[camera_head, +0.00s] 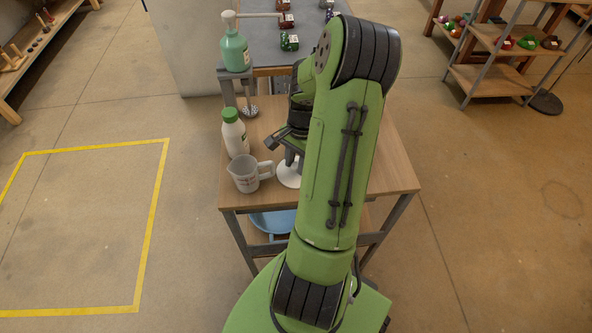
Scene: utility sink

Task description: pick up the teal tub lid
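I cannot make out a teal tub lid; my green arm hides much of the table's middle and right. My gripper (283,151) is small and dark, partly hidden behind the arm, and points down over the wooden table (390,178). It is above a white round object (288,178), whose right part is hidden; I cannot tell whether they touch. The finger gap is not clear.
A measuring jug (245,174) and a green-capped white bottle (235,135) stand left of my gripper. A teal pump bottle (233,50) and a metal strainer or whisk (249,108) are farther back. A light-blue basin (272,222) sits below the tabletop.

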